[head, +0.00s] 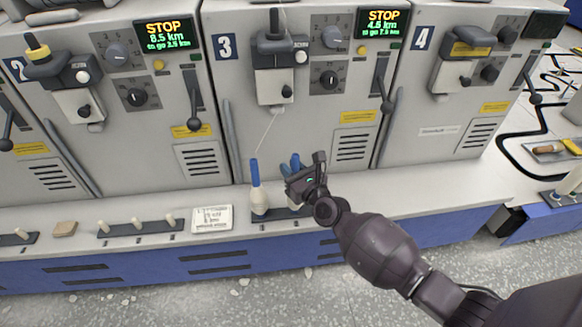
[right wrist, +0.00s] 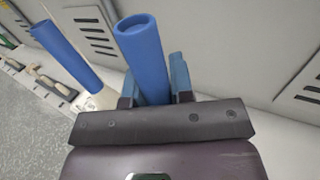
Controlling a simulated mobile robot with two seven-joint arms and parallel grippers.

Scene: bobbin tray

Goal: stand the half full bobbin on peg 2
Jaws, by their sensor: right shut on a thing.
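My right gripper (head: 301,179) is shut on a blue-tubed bobbin (head: 295,161) below machine 3. In the right wrist view the held bobbin's tube (right wrist: 144,48) rises upright between the fingers. The gripper hides its lower part, so I cannot tell how much yarn it carries or whether it sits on a peg. A second bobbin (head: 257,187), blue on top with white yarn below, stands just to the left on the peg rail (head: 268,215). It also shows in the right wrist view (right wrist: 66,53). My left gripper is not in view.
A printed card (head: 213,218) lies left of this rail. Farther left are a rail with several short pegs (head: 140,227), a tan block (head: 64,229) and another rail (head: 16,239). The machine fronts rise close behind. A thread hangs from machine 3 toward the standing bobbin.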

